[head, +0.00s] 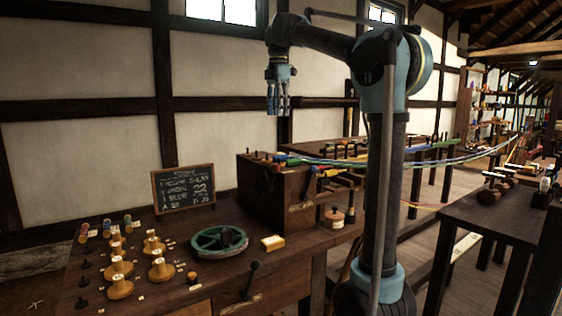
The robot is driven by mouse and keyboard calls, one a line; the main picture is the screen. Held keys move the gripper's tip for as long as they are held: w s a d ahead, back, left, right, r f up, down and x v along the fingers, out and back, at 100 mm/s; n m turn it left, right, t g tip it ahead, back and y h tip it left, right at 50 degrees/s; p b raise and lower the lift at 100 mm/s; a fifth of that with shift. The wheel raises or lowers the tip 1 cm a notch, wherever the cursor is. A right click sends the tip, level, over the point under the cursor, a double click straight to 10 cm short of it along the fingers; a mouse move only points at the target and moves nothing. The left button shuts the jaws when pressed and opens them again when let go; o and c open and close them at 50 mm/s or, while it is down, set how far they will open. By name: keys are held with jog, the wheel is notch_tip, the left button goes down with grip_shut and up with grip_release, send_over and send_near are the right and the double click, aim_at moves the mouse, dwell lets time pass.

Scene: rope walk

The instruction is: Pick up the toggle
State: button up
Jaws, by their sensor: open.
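My gripper (278,108) hangs fingers down, high in front of the pale wall, well above the workbench (225,292). Its fingers are open and nothing shows between them. I cannot pick out the toggle with certainty. A small dark and orange piece (192,277) lies on the bench near its front, but it is too small to identify. My gripper is far above everything on the bench and touches nothing.
Several yellow wooden bobbins (120,288) stand on the bench's left. A wooden box (262,192) has coloured ropes (400,161) running right. A dark table (478,217) stands right.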

send_near(275, 159)
jog(key=w+f, duration=0.1)
jog(key=f, duration=0.2)
jog(key=d+f, duration=0.1)
jog(key=f, duration=0.1)
jog(key=w+f, duration=0.1)
jog(key=f, duration=0.2)
jog(key=shift+w+d+f, duration=0.2)
jog(key=shift+w+f, duration=0.1)
jog(key=shift+c, duration=0.2)
jog(key=c, duration=0.9)
